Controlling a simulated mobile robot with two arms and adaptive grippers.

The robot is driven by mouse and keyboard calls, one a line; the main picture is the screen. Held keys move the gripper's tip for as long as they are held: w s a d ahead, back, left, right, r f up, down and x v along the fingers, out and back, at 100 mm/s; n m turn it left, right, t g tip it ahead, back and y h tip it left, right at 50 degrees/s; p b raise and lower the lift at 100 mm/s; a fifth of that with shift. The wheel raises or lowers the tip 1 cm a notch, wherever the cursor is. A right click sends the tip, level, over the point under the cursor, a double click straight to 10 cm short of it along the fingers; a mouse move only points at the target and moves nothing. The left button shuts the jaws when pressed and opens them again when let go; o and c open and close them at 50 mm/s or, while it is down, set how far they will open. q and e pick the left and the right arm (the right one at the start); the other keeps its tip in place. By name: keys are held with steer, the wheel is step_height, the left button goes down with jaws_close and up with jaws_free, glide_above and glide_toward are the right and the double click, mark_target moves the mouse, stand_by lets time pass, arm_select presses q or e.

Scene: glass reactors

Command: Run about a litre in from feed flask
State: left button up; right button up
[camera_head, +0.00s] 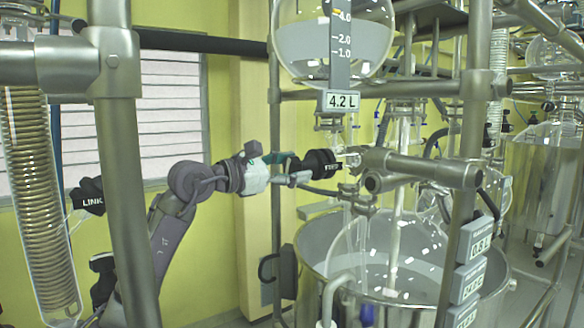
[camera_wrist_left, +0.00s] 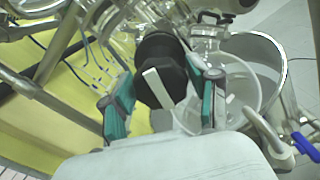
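The feed flask (camera_head: 305,42) is a round glass vessel at the top of the head view, partly filled with clear liquid. Its scale shows 4.0, 2.0 and 1.0, and the tag (camera_head: 343,101) below reads 4.2 L. My left gripper (camera_head: 290,164) is at the knob's left end. In the left wrist view the black knob (camera_wrist_left: 160,50), with a white bar across its face, lies between the teal fingers of my gripper (camera_wrist_left: 160,103). The fingers are apart, with a gap on the left side. My right gripper is out of view.
A glass reactor vessel (camera_head: 385,250) sits in a steel bath (camera_head: 312,242) below. Metal frame posts (camera_head: 128,190) and a horizontal steel tube (camera_head: 430,168) stand close around my arm. Display tags (camera_head: 474,240) hang at the right. A coil condenser (camera_head: 38,190) stands at the left.

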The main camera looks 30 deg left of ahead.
arm_select(q)
steer(key=c, duration=0.7)
steer(key=shift+n, duration=0.3)
steer(key=n, duration=0.5)
steer(key=shift+n, duration=0.3)
steer(key=n, duration=0.5)
steer(key=shift+f, duration=0.1)
steer(key=shift+w, duration=0.1)
steer(key=o, duration=1.2)
steer(key=shift+a, duration=0.1)
